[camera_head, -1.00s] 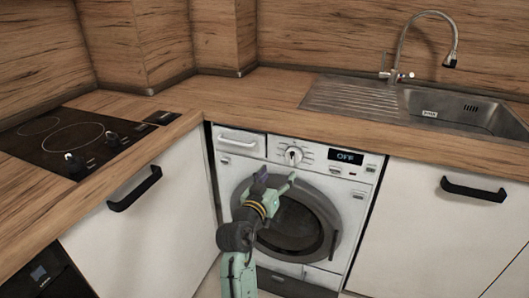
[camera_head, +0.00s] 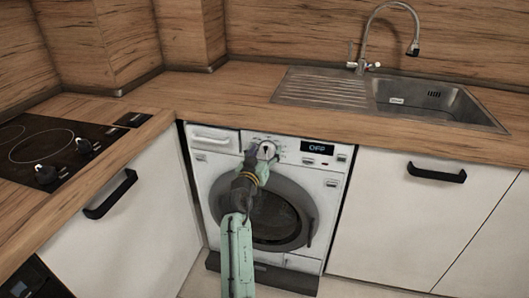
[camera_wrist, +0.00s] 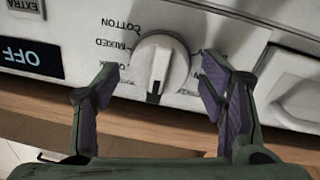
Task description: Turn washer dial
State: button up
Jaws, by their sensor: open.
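The white washer (camera_head: 213,170) stands under the counter, and its display (camera_head: 318,147) reads OFF. Its round white dial (camera_head: 267,150) is on the top panel, partly hidden by my gripper in the head view. In the wrist view, which shows the panel upside down, the dial (camera_wrist: 159,66) has a raised grip bar with a dark mark and printed programme names around it. My gripper (camera_wrist: 157,88) is open, with one purple-padded finger on each side of the dial and visible gaps to it. My gripper also shows in the head view (camera_head: 257,160) in front of the panel.
The wood counter (camera_head: 225,95) overhangs the washer. A drawer (camera_head: 209,138) is left of the dial. Cabinet doors with black handles (camera_head: 436,173) flank the washer. The sink (camera_head: 425,100) and hob (camera_head: 50,150) are on the counter, away from my gripper.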

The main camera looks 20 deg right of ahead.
jog(key=shift+c, duration=0.6)
jog(key=c, duration=1)
jog(key=shift+c, duration=0.2)
jog(key=shift+n, duration=0.4)
jog(key=n, duration=0.3)
jog(key=shift+a+f+n, duration=0.1)
jog(key=shift+n, duration=0.2)
jog(key=shift+f+n+t+p, duration=0.1)
jog(key=shift+n+t+p, duration=0.2)
jog(key=shift+n, duration=2)
jog(key=o, duration=1.2)
jog(key=shift+c, duration=0.2)
